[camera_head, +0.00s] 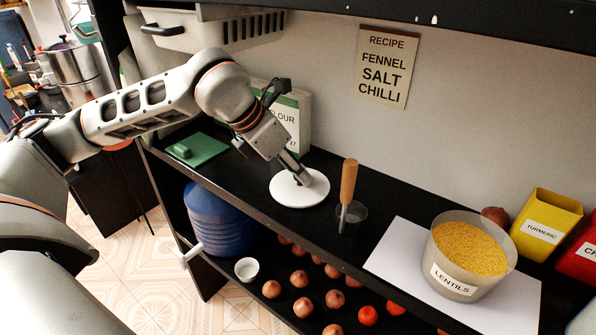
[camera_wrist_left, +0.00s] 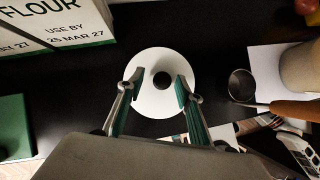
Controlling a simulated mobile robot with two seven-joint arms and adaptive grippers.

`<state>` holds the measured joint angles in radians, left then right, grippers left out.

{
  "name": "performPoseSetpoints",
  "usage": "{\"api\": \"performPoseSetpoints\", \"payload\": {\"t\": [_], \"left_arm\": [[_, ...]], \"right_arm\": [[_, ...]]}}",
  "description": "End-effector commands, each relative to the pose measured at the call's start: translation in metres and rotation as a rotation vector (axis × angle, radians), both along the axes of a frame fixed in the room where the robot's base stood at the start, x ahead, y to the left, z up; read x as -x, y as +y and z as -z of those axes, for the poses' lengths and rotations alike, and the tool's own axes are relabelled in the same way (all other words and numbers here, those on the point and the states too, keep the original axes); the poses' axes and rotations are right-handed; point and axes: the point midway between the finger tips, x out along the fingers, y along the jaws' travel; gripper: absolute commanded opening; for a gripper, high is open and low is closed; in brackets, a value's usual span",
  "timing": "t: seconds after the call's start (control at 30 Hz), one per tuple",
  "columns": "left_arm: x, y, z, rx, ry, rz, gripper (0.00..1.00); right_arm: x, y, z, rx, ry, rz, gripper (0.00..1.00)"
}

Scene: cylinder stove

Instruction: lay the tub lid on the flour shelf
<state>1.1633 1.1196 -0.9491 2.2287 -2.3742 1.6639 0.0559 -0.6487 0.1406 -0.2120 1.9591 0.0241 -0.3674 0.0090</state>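The tub lid (camera_head: 286,192) is a round white disc lying flat on the black shelf (camera_head: 240,185) that also bears the flour box (camera_head: 290,118). In the left wrist view the lid (camera_wrist_left: 150,103) shows a black knob (camera_wrist_left: 161,80) at its middle. My left gripper (camera_head: 299,178) is just over the lid, pointing down. Its fingers (camera_wrist_left: 159,88) are open, one on each side of the knob, with gaps between. The lentils tub (camera_head: 455,285) stands uncovered at the right, full of yellow lentils. My right gripper is not in view.
A green block (camera_head: 197,150) lies left of the flour box. A white sheet (camera_head: 395,250) lies under the tub. Yellow turmeric (camera_head: 545,225) and red containers stand behind it. Onions and a blue barrel (camera_head: 215,220) are below.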

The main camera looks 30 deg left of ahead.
Motion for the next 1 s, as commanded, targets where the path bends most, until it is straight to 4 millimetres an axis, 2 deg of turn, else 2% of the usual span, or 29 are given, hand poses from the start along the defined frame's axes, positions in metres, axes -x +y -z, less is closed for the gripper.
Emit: {"api": "performPoseSetpoints", "payload": {"t": [0.3,0.5,0.7,1.0], "left_arm": [[0.031,0.017,-0.057,0.0,-0.004,-0.002,0.36],[0.044,0.023,-0.08,0.0,-0.003,-0.001,0.36],[0.049,0.026,-0.087,0.0,0.0,-0.002,0.36],[0.049,0.025,-0.087,0.0,0.0,-0.001,0.36]], "right_arm": [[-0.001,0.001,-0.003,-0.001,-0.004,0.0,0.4],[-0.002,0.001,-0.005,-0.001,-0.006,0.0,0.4],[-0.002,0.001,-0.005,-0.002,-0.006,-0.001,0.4],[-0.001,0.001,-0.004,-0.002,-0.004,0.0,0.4]]}}
